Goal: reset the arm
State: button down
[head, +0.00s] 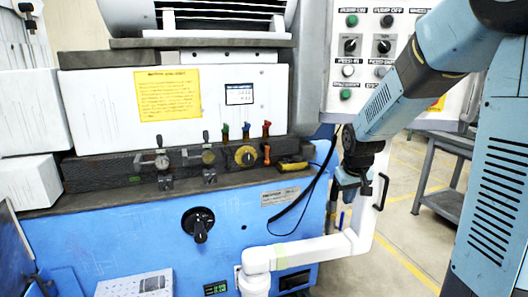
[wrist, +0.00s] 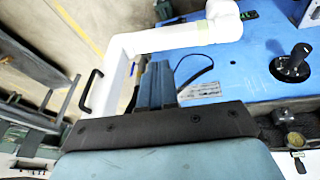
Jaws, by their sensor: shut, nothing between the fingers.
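My arm comes in from the right in the head view and hangs in front of the right end of the blue machine (head: 140,240). My gripper (head: 347,198) points down there, just above and beside the white jointed pipe arm (head: 320,249). In the wrist view my gripper (wrist: 157,68) has its fingers together with nothing between them. The white pipe arm (wrist: 165,38) shows beyond the fingertips. I cannot tell whether the gripper touches it.
The control panel (head: 370,60) with knobs and buttons hangs behind my arm. A black rotary knob (head: 198,224) sits on the blue front. Several small levers (head: 246,131) and a yellow-handled tool (head: 292,165) are on the ledge. A grey table (head: 445,175) stands right; floor there is clear.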

jog(key=s+r, duration=0.4)
jog(key=s, duration=0.4)
jog(key=s+r+m+t, duration=0.1)
jog(key=s+r, duration=0.3)
jog(key=s, duration=0.4)
jog(key=s+a+r+m+t, duration=0.1)
jog(key=s+r, duration=0.4)
jog(key=s, duration=0.4)
jog(key=shift+y, duration=0.3)
jog(key=shift+w+a, duration=0.1)
jog(key=shift+a, duration=0.05)
